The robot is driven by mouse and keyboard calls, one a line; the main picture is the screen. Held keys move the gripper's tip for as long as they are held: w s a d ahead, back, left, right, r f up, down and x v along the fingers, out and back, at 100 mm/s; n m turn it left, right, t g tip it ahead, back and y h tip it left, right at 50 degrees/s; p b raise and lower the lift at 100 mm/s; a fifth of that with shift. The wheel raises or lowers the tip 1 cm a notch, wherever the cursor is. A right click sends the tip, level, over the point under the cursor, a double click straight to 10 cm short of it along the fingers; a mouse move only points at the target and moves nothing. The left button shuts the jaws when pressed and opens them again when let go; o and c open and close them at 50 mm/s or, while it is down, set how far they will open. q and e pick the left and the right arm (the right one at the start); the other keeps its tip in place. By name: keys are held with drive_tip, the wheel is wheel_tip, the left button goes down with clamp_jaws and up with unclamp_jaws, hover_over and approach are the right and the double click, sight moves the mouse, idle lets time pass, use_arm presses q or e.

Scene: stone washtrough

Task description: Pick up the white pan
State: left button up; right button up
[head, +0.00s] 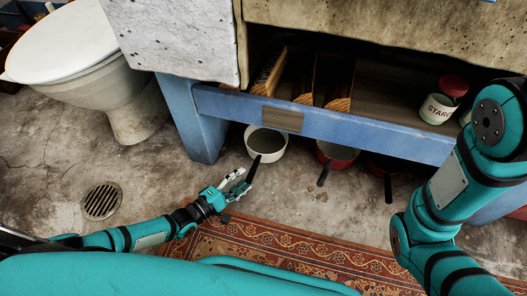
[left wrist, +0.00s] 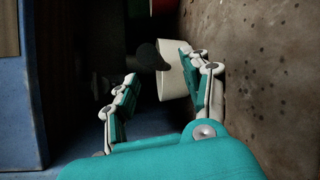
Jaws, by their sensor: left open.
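The white pan (head: 280,151) stands on the stone floor under the front edge of the blue washtrough frame. Its black handle (head: 255,168) points toward me. My left gripper (head: 240,181) is open, low by the handle's near end. In the left wrist view the pan's white side (left wrist: 172,80) and dark handle end (left wrist: 149,54) show ahead, between the open fingers (left wrist: 158,66) or just beyond their tips. I cannot tell whether they touch. My right arm is at the right of the head view; its gripper is out of view.
A blue leg (head: 190,115) is to the left. A patterned rug (head: 290,255) lies in front. A toilet (head: 100,75) and floor drain (head: 101,200) are at left.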

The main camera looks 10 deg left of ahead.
sight(253, 168)
use_arm(q)
drive_tip(key=b+x, duration=0.2)
drive_tip(key=x, duration=0.2)
drive_tip(key=shift+w+d+r+b, duration=0.1)
drive_tip(key=shift+d+r+b, duration=0.05)
drive_tip(key=shift+b, duration=0.25)
drive_tip(key=shift+w+d, duration=0.25)
drive_tip(key=shift+w, duration=0.2)
drive_tip(key=shift+r, duration=0.1)
clamp_jaws()
drive_tip(key=shift+w+r, duration=0.1)
drive_tip(key=shift+r, duration=0.1)
